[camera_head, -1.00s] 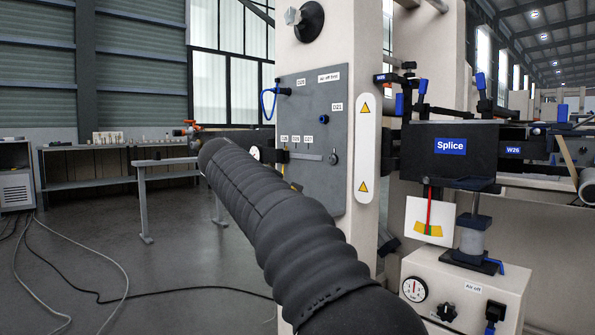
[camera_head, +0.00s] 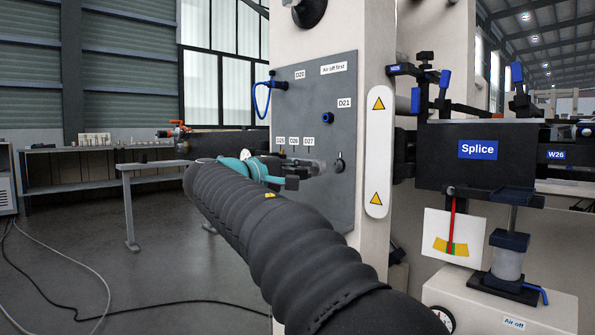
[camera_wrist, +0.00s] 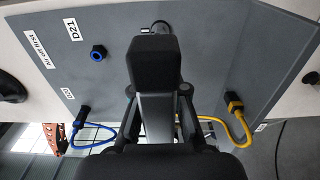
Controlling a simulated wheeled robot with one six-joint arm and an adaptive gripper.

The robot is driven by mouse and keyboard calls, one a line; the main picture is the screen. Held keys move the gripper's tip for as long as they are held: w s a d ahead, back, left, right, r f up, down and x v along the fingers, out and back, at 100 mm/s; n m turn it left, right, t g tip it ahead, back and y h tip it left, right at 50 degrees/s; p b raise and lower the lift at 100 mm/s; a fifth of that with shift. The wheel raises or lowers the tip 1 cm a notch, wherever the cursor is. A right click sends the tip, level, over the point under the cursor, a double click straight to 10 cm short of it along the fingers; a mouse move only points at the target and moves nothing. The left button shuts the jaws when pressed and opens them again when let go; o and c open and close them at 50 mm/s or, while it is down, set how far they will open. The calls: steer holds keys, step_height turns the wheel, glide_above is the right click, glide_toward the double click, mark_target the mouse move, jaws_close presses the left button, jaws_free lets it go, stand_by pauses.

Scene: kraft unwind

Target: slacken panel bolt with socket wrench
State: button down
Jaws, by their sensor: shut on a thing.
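The grey panel (camera_head: 315,95) on the pale column carries the labels D20, D21 and "Air off first". A round bolt-like fitting (camera_head: 339,163) sits at its lower right, below D21. My gripper (camera_head: 291,172), at the end of the black-sleeved arm with a teal wrist, is in front of the panel's lower part, left of that fitting. In the wrist view my gripper (camera_wrist: 155,100) is shut on what seems to be the socket wrench (camera_wrist: 154,62), a dark block-ended tool. It hides most of a round fitting at the panel's edge. I cannot tell whether they touch.
A blue port (camera_head: 327,118) and a blue hose (camera_head: 261,99) are on the panel. A yellow cable (camera_wrist: 240,125) shows in the wrist view. The splice unit (camera_head: 478,160) and a gauge card stand right of the column. A bench (camera_head: 90,165) is behind left; floor cables lie there.

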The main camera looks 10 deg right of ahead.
mark_target(316, 168)
steer(key=shift+x, duration=2.2)
steer(key=shift+s+d, duration=0.1)
steer(key=shift+s, duration=0.1)
steer(key=shift+p+x, duration=0.45)
steer(key=shift+x, duration=0.4)
stand_by(1.5)
steer(key=shift+r, duration=0.15)
steer(key=shift+r+n+p, duration=0.1)
steer(key=shift+n+p, duration=0.4)
steer(key=shift+p, duration=0.3)
steer(key=shift+n+p, duration=0.45)
steer(key=shift+n, duration=0.05)
